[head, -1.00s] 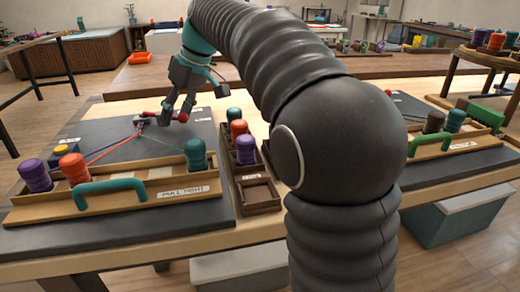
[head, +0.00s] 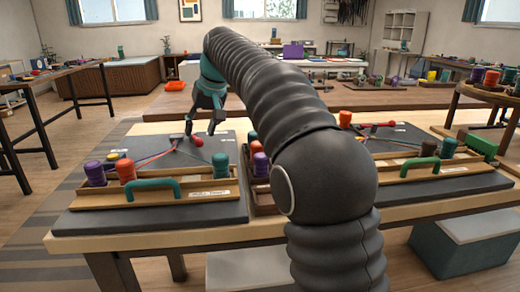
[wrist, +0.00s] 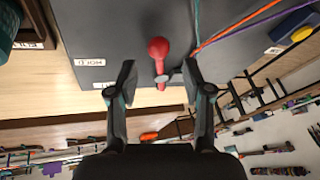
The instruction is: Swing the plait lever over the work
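The plait lever has a red knob (head: 197,141) and lies at the back of the left work board (head: 200,152); the red knob (wrist: 158,47) also shows in the wrist view. My gripper (head: 201,129) is over that end of the lever, pointing down. In the wrist view my gripper (wrist: 158,82) is open, with the lever's red end and a grey pin between its separated fingers. I cannot tell whether either finger touches it. Orange, purple and teal cords (wrist: 235,25) run across the board, beside the knob.
A teal handle (head: 152,186) and purple (head: 95,172), orange (head: 126,168) and teal (head: 220,164) spools stand along the board's front. A spool tray (head: 262,196) is to its right. A second station with a green handle (head: 420,164) stands further right.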

